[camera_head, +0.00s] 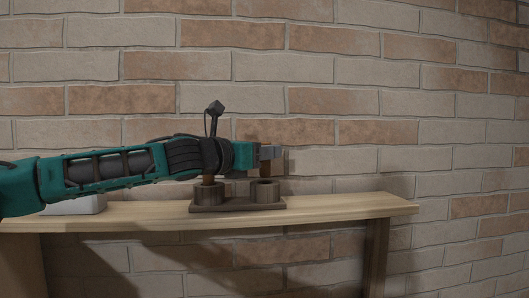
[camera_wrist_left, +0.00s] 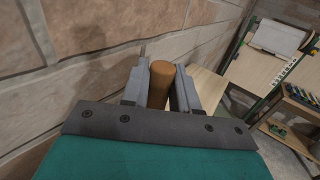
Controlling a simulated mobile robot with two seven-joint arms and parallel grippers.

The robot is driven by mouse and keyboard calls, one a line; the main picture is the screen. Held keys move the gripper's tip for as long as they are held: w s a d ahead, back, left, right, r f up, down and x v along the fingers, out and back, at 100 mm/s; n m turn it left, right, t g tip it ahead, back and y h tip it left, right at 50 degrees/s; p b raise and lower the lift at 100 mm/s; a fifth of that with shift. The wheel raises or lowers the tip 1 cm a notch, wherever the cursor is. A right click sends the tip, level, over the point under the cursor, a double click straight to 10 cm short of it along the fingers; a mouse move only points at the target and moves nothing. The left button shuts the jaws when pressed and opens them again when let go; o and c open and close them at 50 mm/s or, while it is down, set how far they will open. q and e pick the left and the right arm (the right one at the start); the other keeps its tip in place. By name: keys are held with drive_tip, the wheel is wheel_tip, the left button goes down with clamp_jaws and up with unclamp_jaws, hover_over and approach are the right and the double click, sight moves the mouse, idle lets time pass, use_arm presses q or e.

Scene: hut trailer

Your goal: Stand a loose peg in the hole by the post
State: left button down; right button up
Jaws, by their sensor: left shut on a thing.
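My left gripper (camera_head: 270,153) is shut on a brown cylindrical peg, just above the right-hand block of the stand. In the left wrist view the peg (camera_wrist_left: 160,82) sits between the two fingers of the gripper (camera_wrist_left: 158,90). A dark wooden stand (camera_head: 237,207) on the shelf carries two round blocks. The left block (camera_head: 208,195) has a brown post (camera_head: 208,180) upright in it, partly covered by my arm. The right block (camera_head: 265,192) lies under the gripper, and its top shows a dark opening. Whether the held peg's lower end touches this block is hard to tell.
The narrow wooden shelf (camera_head: 340,206) runs along a brick wall (camera_head: 400,130) close behind the gripper. A pale box (camera_head: 80,206) sits at the shelf's left, partly behind my arm. The shelf's right end is clear. Shelving with items (camera_wrist_left: 290,110) stands farther off in the wrist view.

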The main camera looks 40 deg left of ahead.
sight(262, 174)
use_arm(q)
drive_tip(key=shift+f, duration=0.1)
use_arm(e)
drive_tip(key=shift+f, duration=0.1)
use_arm(q)
drive_tip(key=shift+f+b, duration=1.7)
drive_tip(key=shift+f, duration=0.45)
drive_tip(key=c, duration=0.8)
unclamp_jaws()
drive_tip(key=shift+f, duration=0.1)
drive_tip(key=shift+c, duration=0.2)
drive_tip(key=shift+o, duration=0.3)
use_arm(e)
wheel_tip(262, 174, down, 3)
drive_tip(key=shift+f, duration=0.15)
use_arm(q)
drive_tip(key=shift+f, duration=0.1)
